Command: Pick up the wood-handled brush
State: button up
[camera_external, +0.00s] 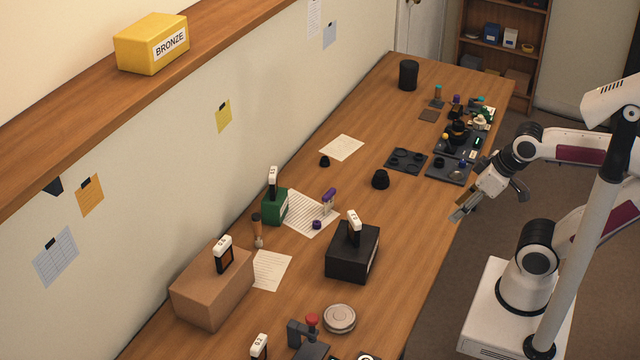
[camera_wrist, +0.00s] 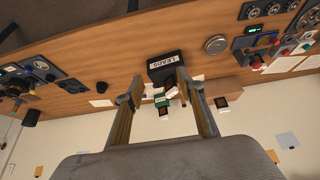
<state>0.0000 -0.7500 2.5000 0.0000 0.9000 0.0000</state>
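The wood-handled brush (camera_external: 257,230) seems to be the slim brown-handled thing with a pale lower end, on the wall side of the table. It is between the green box and the cardboard box in the external view. My gripper (camera_external: 461,212) is at the table's right edge, well apart from the brush. In the wrist view my gripper (camera_wrist: 158,79) has its two fingers wide apart, with nothing held between them.
The green box (camera_external: 275,207), cardboard box (camera_external: 197,296) and black box (camera_external: 347,263) stand around the brush; the black box is on my gripper's side. A black dome (camera_external: 380,180) and a dark tray (camera_external: 407,160) lie farther up. The right-middle tabletop is clear.

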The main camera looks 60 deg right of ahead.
jog(key=w+a+r+t, duration=0.1)
jog(key=w+a+t, duration=0.15)
jog(key=w, duration=0.95)
jog(key=w+a+r+m+t+y, duration=0.15)
jog(key=w+a, duration=0.25)
jog(key=w, duration=0.8)
jog(key=w+a+r+n+t, duration=0.1)
jog(key=w+a+t, duration=0.25)
jog(key=w, duration=0.85)
jog(key=w+f+m+t+h, duration=0.25)
jog(key=w+f, duration=0.25)
jog(key=w, duration=0.5)
jog(key=w+f+m+t+h, duration=0.1)
jog(key=w+f+h, duration=0.2)
jog(key=f, duration=0.8)
jog(key=shift+w+m+h, duration=0.15)
jog(key=shift+m+h, duration=0.15)
jog(key=shift+h, duration=1.1)
jog(key=shift+f, duration=0.1)
